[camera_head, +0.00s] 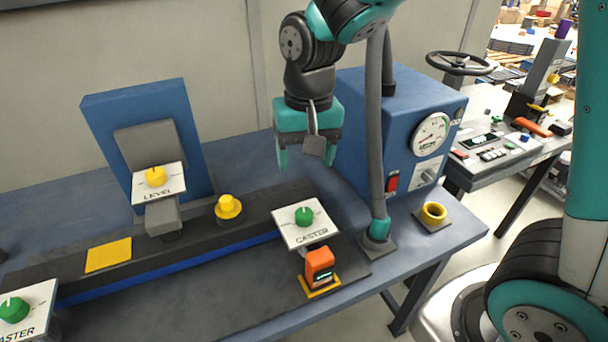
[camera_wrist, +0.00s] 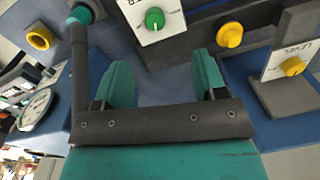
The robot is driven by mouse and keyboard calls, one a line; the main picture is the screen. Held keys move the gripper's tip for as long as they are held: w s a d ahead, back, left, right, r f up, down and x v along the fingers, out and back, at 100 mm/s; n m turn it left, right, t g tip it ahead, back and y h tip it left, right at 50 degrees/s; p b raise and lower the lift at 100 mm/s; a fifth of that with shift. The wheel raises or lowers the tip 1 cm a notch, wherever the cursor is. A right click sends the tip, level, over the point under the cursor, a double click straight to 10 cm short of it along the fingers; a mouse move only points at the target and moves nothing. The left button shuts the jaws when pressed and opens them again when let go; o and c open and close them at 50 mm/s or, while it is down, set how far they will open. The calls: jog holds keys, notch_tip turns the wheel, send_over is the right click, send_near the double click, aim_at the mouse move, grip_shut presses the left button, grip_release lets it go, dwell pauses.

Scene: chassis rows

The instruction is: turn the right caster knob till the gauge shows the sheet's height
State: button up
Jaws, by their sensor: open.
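The right caster knob (camera_head: 303,216) is green and round, on a white plate (camera_head: 292,237) labelled CASTER. In the wrist view the same knob (camera_wrist: 155,19) shows at the top, beyond the fingers. My gripper (camera_head: 310,155) is open and empty, above and behind the knob and apart from it. Its two teal fingers show in the wrist view (camera_wrist: 163,80). A small orange gauge (camera_head: 319,267) with a dark display stands in front of the plate; its reading is too small to tell. The left caster knob (camera_head: 14,309) is at the lower left. I cannot make out the height sheet.
A yellow LEVEL knob (camera_head: 155,176) and a yellow knob (camera_head: 228,206) stand along the dark rail. A blue machine box (camera_head: 365,130) with a dial (camera_head: 431,134) stands right of my gripper. A grey post with a teal foot (camera_head: 379,229) rises beside the CASTER plate. A yellow ring (camera_head: 433,212) lies at right.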

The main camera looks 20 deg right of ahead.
aim_at(304, 212)
jog(key=shift+m+h, duration=0.3)
jog(key=shift+m, duration=0.5)
jog(key=f+p, duration=0.1)
jog(key=f, duration=0.4)
jog(key=w+f+p, duration=0.1)
jog(key=f, duration=0.4)
jog(key=w+f+p, duration=0.1)
jog(key=f, duration=0.5)
jog(key=shift+w+d, duration=0.1)
jog(key=shift+d, duration=0.3)
jog(key=c, duration=0.9)
